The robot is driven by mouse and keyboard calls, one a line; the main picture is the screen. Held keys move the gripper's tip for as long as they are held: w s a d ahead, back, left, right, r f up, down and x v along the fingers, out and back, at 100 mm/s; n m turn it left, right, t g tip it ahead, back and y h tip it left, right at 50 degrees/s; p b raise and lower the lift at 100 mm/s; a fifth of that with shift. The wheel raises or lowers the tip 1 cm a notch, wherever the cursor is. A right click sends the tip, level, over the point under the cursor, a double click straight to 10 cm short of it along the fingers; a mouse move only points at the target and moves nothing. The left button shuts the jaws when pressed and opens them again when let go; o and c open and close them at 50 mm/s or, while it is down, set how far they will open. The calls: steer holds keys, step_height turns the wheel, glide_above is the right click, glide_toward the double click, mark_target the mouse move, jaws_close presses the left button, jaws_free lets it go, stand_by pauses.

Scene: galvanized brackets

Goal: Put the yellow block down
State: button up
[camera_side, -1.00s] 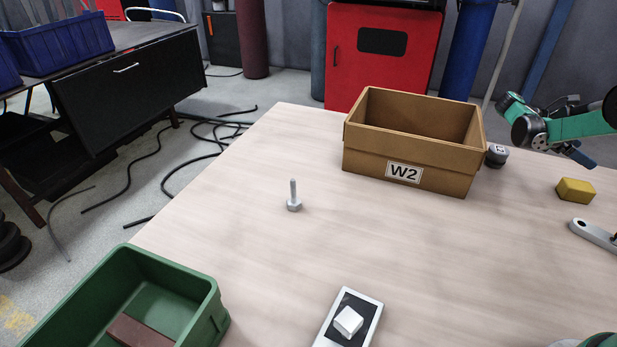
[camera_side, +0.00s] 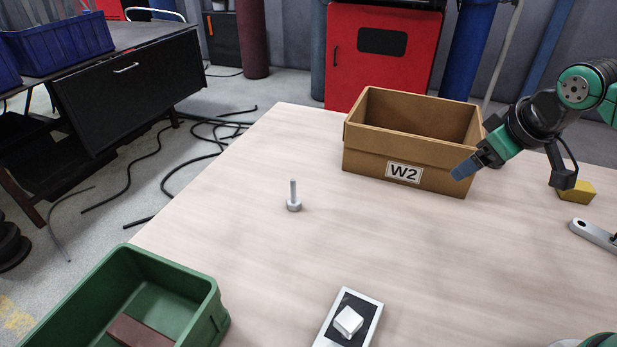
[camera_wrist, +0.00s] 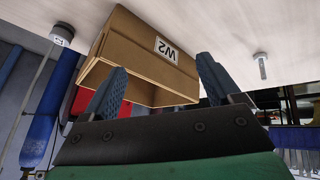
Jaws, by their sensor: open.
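The yellow block (camera_side: 583,193) rests on the table at the right of the side view, partly hidden behind a part of my arm. It does not show in the wrist view. My gripper (camera_side: 466,168) is above the table, in front of the right end of the W2 box in the side view, well left of the block. In the wrist view, the two blue fingers of my gripper (camera_wrist: 163,66) are spread apart with nothing between them. The W2 box shows beyond them.
The brown W2 box (camera_side: 362,159) stands at the back. A bolt (camera_side: 294,200) stands upright mid-table. A green bin (camera_side: 213,306) holds a brown-red piece.

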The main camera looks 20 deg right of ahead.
steer(key=shift+o, duration=0.4)
steer(key=shift+m+t+y, duration=0.6)
steer(key=shift+m+y, duration=0.3)
steer(key=a, duration=0.1)
steer(key=s+a, duration=0.1)
steer(key=a+f, duration=0.1)
steer(key=shift+s+a, duration=0.35)
steer(key=shift+a, duration=0.05)
steer(key=w+d+r+n+g+h, duration=0.1)
steer(key=w+d+r+n+g, duration=0.1)
steer(key=w+d, duration=0.35)
steer(key=n+g+y, duration=0.1)
steer(key=n+g, duration=0.4)
steer(key=n, duration=0.3)
glide_above(580, 184)
step_height(580, 184, down, 9)
steer(key=shift+w+a+f, duration=0.1)
steer(key=shift+a+f, duration=0.05)
steer(key=shift+f, duration=2.95)
